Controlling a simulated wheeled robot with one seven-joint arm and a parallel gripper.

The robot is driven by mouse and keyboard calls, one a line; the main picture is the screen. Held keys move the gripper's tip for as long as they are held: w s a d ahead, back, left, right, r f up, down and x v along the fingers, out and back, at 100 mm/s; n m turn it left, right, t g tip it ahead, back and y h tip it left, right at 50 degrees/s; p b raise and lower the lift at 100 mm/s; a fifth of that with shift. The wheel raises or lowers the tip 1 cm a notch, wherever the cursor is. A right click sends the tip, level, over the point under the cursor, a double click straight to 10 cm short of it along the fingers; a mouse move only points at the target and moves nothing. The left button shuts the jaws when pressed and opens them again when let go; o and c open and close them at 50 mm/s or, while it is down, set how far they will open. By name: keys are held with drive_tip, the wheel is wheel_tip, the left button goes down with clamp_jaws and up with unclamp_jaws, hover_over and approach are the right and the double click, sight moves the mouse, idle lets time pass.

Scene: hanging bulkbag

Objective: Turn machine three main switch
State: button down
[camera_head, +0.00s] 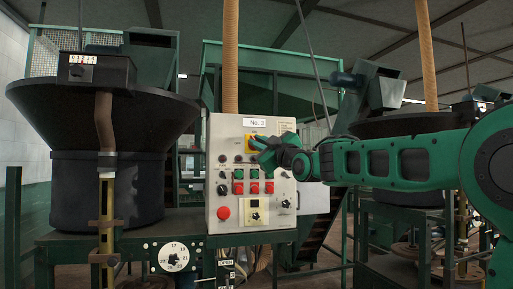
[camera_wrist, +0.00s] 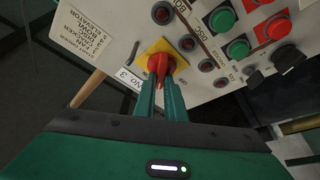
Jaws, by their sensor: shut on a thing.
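The machine three control panel (camera_head: 224,144) is a light grey box labelled "No. 3" in the middle of the head view. Its main switch is a red knob (camera_wrist: 158,63) on a yellow square plate (camera_wrist: 165,47) near the panel's top, seen in the wrist view. In the head view my gripper largely covers the knob, and part of the yellow plate (camera_head: 250,140) shows. My gripper (camera_wrist: 160,85) has its two green fingers closed around the red knob. My arm reaches in from the right of the head view. The exact angle of the knob is hard to tell.
Below the switch are several green and red buttons (camera_head: 239,188), dark knobs and a larger red button (camera_head: 223,213). A big black hopper (camera_head: 105,110) stands left of the panel. A numbered dial (camera_head: 173,257) sits below it. Green machine frames stand behind.

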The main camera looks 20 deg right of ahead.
drive_tip(key=n+g, duration=0.1)
drive_tip(key=n, duration=0.2)
drive_tip(key=n+g+y, duration=0.1)
drive_tip(key=n+g, duration=0.1)
drive_tip(key=n, duration=0.2)
drive_tip(key=n+g, duration=0.1)
drive_tip(key=n, duration=0.3)
drive_tip(key=shift+a+f+y, duration=0.25)
drive_tip(key=shift+f+y, duration=0.1)
drive_tip(key=shift+y, duration=0.05)
drive_tip(key=shift+n+g, duration=0.3)
drive_tip(key=shift+f, duration=0.1)
drive_tip(key=c, duration=1.8)
unclamp_jaws()
drive_tip(key=shift+s+d+r, duration=0.1)
drive_tip(key=shift+r, duration=0.1)
